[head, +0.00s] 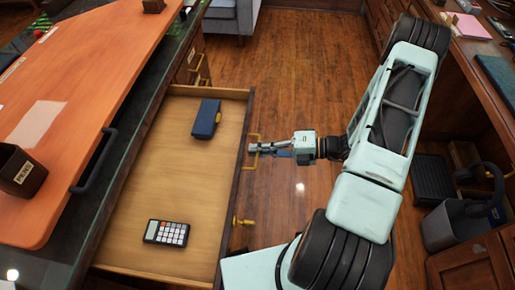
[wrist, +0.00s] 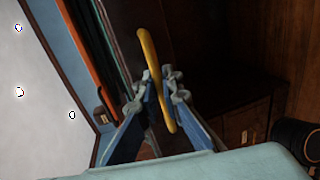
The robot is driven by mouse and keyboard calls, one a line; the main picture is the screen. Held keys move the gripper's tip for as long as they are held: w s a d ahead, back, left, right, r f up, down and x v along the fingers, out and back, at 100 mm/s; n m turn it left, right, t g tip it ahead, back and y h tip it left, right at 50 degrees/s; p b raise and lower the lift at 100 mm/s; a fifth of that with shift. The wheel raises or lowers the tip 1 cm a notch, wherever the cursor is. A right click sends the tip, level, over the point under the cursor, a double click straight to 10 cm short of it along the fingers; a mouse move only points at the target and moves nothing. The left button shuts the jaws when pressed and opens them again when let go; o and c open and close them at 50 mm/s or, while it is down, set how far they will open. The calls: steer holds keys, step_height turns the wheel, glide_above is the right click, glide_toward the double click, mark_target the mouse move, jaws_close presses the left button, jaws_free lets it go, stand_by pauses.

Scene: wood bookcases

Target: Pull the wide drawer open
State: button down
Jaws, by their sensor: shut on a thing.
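The wide drawer (head: 175,170) stands pulled out from the cabinet under the orange-topped desk, and its pale wooden floor is exposed. Its front panel faces right and has a brass handle (head: 259,151). My gripper (head: 262,149) reaches in from the right and is shut on the handle. In the wrist view the yellow handle (wrist: 146,50) passes between the fingers of my gripper (wrist: 164,95). A dark blue case (head: 206,119) lies near the drawer's far end and a calculator (head: 166,233) near its close end.
Another brass handle (head: 243,221) shows below the front panel's near part. The wooden floor (head: 300,50) is clear beyond my arm. A grey bin (head: 462,222) and another wooden cabinet (head: 470,272) stand at the right. A dark cup (head: 20,172) stands on the desk.

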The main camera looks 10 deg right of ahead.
steer(key=shift+d, duration=0.15)
steer(key=c, duration=2.3)
jaws_free()
steer(key=shift+c, duration=0.2)
steer(key=v, duration=1.2)
steer(key=shift+d, duration=0.1)
